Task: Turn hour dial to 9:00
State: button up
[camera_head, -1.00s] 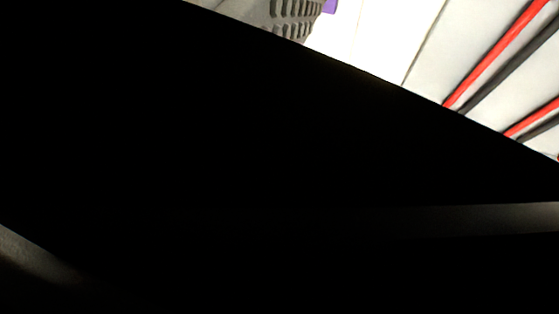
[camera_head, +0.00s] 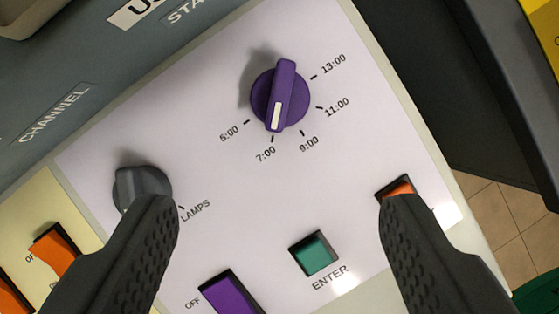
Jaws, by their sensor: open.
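The purple hour dial (camera_head: 281,96) sits on the white panel (camera_head: 215,160) in the upper middle of the view. Printed marks around it read 5:00, 7:00, 9:00, 11:00 and 13:00. The white stripe on its grip ridge points down, close to the 7:00 mark. The 9:00 mark (camera_head: 309,143) lies to the right of 7:00. My gripper (camera_head: 280,205) is open and empty, with its two dark fingers far apart at the lower left and lower right. The dial shows above and between the fingertips, apart from them.
A grey LAMPS knob (camera_head: 143,188) stands by the left finger. A green ENTER button (camera_head: 314,253), a purple switch (camera_head: 230,293) and orange switches (camera_head: 55,245) are on the panels. An orange switch (camera_head: 397,188) is partly behind the right finger. Tiled floor (camera_head: 505,220) shows at right.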

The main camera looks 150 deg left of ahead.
aim_at(280, 107)
jog(key=x, duration=1.3)
jog(key=shift+w+f+b, duration=0.1)
jog(key=shift+f+b, duration=0.25)
jog(key=shift+f, duration=0.05)
jog(key=c, duration=1)
